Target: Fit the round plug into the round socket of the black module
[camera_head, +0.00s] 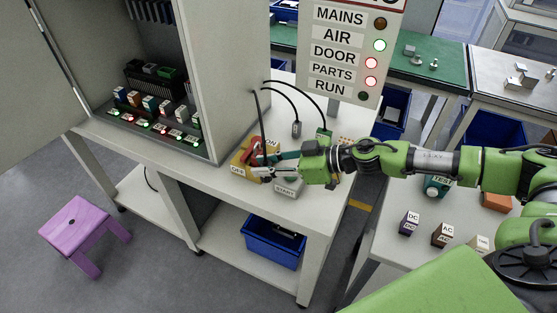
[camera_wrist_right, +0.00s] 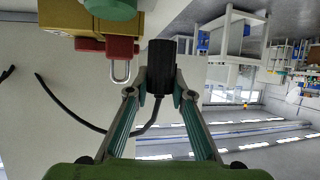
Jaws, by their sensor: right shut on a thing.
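My right gripper (camera_head: 264,164) reaches in from the right over the white bench. In the right wrist view it (camera_wrist_right: 160,95) is shut on a black round plug (camera_wrist_right: 161,62), whose dark cable (camera_wrist_right: 75,117) curves down and to the left. The gripper is beside a yellow block (camera_head: 240,170) with a red part and a metal shackle (camera_wrist_right: 120,70). A black unit (camera_head: 148,82) stands inside the open cabinet; I cannot tell whether it is the black module, and no round socket is discernible. My left gripper is not in view.
Two more cable ends hang over the bench, one with a grey connector (camera_head: 296,129). A grey block (camera_head: 288,187) lies just under my right gripper. The cabinet's side wall (camera_head: 238,70) rises left of it. A blue bin (camera_head: 272,243) is below the bench top.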

